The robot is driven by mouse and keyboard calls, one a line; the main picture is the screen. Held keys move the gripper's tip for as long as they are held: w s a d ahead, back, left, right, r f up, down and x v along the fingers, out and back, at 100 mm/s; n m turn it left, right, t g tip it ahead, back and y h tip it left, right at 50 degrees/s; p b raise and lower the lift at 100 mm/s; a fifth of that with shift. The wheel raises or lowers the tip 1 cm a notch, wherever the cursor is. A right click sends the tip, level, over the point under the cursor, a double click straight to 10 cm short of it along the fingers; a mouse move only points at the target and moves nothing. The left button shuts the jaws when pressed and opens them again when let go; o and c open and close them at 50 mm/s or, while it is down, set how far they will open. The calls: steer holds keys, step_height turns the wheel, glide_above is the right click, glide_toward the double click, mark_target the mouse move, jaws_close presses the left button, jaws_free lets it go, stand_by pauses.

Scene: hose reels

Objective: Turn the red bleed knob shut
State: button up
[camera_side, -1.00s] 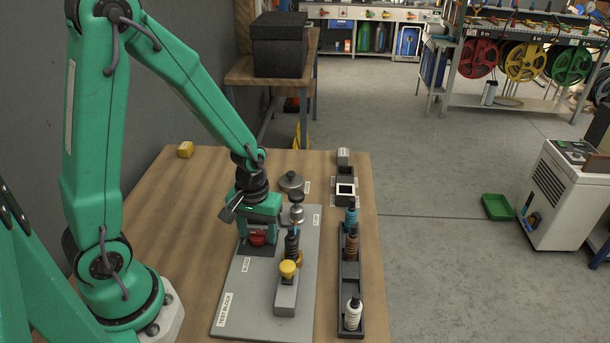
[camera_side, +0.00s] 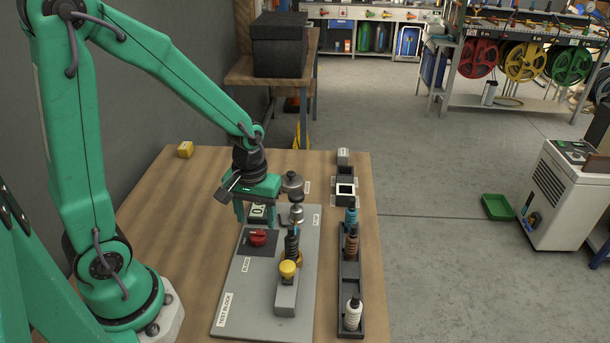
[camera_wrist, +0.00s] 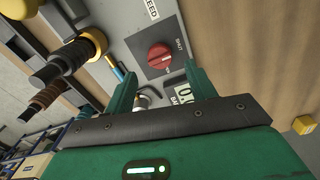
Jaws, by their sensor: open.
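The red bleed knob (camera_side: 258,238) sits on a dark square plate on the grey test block (camera_side: 236,292). In the wrist view the knob (camera_wrist: 159,56) shows whole, with a SHUT label beside it and a BLEED label near the plate. A pale mark crosses the knob, but its exact direction is too small to read. My gripper (camera_side: 256,217) is open and empty, above and behind the knob, apart from it. In the wrist view its two fingers (camera_wrist: 161,70) stand spread, with the knob ahead of the gap between them.
A digital readout (camera_side: 257,211) stands behind the knob, partly hidden by my gripper. To the right is a dark upright fitting (camera_side: 291,245) and a yellow-capped block (camera_side: 288,270). A black rack (camera_side: 350,285) of bottles lies further right. The board's front left is clear.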

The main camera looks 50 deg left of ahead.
mark_target(258, 232)
steer(key=shift+r, duration=1.45)
steer(key=shift+r, duration=0.1)
steer(key=shift+s+d+r+m, duration=0.1)
steer(key=shift+r+m, duration=0.2)
steer(key=shift+r, duration=0.3)
steer(key=s+d+r+m+t, duration=0.1)
steer(key=s+r+m+t, duration=0.1)
steer(key=r, duration=0.4)
steer(key=s+d+r+m+t, duration=0.1)
steer(key=s+r+m+t, duration=0.2)
steer(key=r, duration=0.4)
steer(key=shift+s+r+m+t, duration=0.3)
steer(key=shift+s+m, duration=0.4)
steer(key=shift+s, duration=0.4)
